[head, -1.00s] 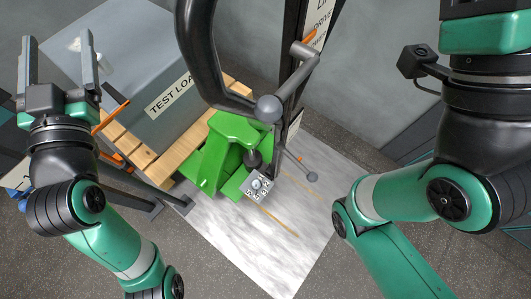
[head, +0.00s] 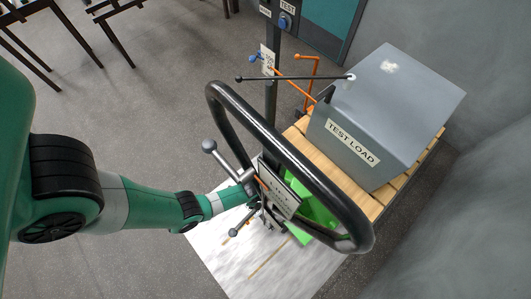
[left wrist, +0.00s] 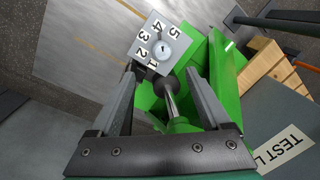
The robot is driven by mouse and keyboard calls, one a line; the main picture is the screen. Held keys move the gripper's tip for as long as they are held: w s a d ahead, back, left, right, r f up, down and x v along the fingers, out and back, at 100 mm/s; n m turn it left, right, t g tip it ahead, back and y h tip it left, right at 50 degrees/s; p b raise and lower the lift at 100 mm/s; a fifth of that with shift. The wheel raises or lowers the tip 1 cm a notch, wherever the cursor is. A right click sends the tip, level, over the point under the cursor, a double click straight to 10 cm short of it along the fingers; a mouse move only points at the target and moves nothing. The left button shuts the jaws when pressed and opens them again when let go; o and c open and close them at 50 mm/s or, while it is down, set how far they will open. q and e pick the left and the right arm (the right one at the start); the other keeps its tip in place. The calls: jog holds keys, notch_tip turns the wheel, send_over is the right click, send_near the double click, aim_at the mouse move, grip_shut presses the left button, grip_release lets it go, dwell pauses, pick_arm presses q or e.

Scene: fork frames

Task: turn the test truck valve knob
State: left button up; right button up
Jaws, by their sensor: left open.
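In the left wrist view, a round grey knob (left wrist: 160,50) sits on a pale plate (left wrist: 145,37) numbered 1 to 5, which I take for the valve knob. My left gripper (left wrist: 161,75) is open and points at the plate. A black ball (left wrist: 167,83) on a metal rod lies between the fingers, nearer than the dial; contact cannot be told. In the head view my left arm reaches the green truck base (head: 318,207), but the gripper and the dial are hidden behind the lift sign (head: 280,190) and handle. My right gripper is out of view.
A large black loop handle (head: 300,160) rises over the work area. A ball-ended lever (head: 210,146) sticks out beside the arm. A grey test load (head: 390,100) stands on a wooden pallet (head: 375,208). A white floor sheet (head: 225,262) lies below.

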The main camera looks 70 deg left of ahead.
pick_arm(q)
jog(key=f+b, duration=0.3)
jog(key=f, duration=0.1)
jog(key=a+f+b, duration=0.1)
jog(key=f+b, duration=0.2)
jog(key=b, duration=0.1)
jog(key=f+b, duration=0.3)
jog(key=f, duration=0.1)
jog(key=shift+w+a+f, duration=0.3)
grip_shut()
